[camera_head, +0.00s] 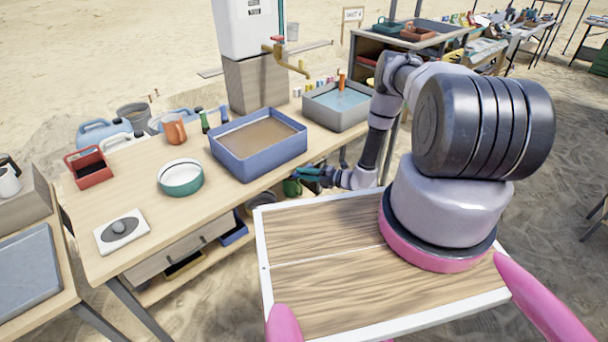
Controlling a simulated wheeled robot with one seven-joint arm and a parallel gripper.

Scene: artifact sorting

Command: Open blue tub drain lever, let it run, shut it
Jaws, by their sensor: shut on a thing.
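The blue tub (232,168) stands on the wooden table and holds murky brown water. My gripper (302,174) is at the table's front edge, just off the tub's near right corner and low beside it. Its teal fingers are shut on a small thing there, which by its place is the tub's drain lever. The lever is hidden by the fingers and too small to make out, so its angle cannot be told. A green container (291,188) shows partly below the gripper, under the table edge. Whether water runs out cannot be seen.
A grey tub (350,121) with clear blue water stands right of the blue tub. A green-and-white bowl (181,178), an orange mug (174,130), a red crate (90,170) and a scale (121,231) stand on the left. A brass tap (292,65) is behind. My wood-topped base is in front.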

